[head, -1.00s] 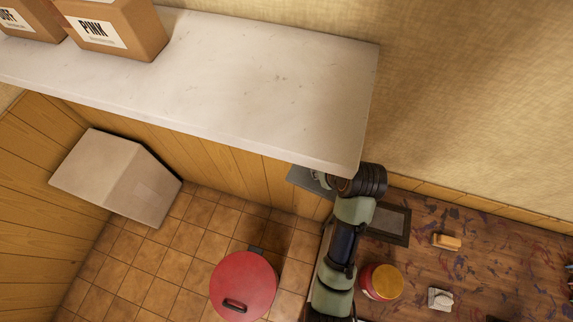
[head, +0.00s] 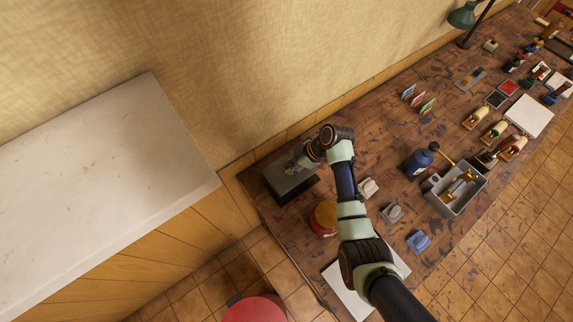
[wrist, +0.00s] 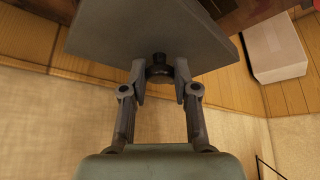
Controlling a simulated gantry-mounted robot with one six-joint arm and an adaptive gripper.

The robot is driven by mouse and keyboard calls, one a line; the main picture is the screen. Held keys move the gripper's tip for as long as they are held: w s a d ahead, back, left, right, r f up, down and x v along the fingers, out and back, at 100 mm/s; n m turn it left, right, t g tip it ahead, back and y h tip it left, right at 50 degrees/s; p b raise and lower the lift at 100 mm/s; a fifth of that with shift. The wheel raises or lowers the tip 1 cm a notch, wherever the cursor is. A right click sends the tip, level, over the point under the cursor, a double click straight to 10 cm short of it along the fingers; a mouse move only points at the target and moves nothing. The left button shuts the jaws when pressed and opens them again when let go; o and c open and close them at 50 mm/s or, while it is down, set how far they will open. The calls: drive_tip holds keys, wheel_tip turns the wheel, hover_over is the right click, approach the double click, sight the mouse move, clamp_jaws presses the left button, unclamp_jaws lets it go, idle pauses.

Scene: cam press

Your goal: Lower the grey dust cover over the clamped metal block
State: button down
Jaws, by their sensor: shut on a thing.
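The grey dust cover (head: 288,176) is at the far left end of the workbench, against the wall. My gripper (wrist: 160,76) is shut on the dark round knob of the cover, and the cover (wrist: 150,32) fills the upper middle of the wrist view. In the head view my gripper (head: 302,163) is at the cover, partly hidden by my wrist. A dark edge (head: 303,194) shows just below the cover's front side. I cannot tell whether the cover touches it. The clamped metal block is not visible in either view.
A red tin with a yellow top (head: 324,217) stands close in front of the cover. Small pale items (head: 368,188) lie to its right. A pale counter (head: 100,190) is at the left, and a grey tool tray (head: 457,190) is farther right. A pale box (wrist: 274,46) shows in the wrist view.

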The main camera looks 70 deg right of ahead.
wheel_tip(320, 180, down, 3)
drive_tip(key=b, duration=0.3)
drive_tip(key=shift+f, duration=0.2)
drive_tip(key=shift+f+b, duration=0.3)
drive_tip(key=shift+f, duration=0.2)
drive_tip(key=shift+f+b, duration=0.35)
drive_tip(key=shift+f, duration=0.7)
idle(2.7)
drive_tip(key=c, duration=0.8)
unclamp_jaws()
drive_tip(key=v, duration=1.2)
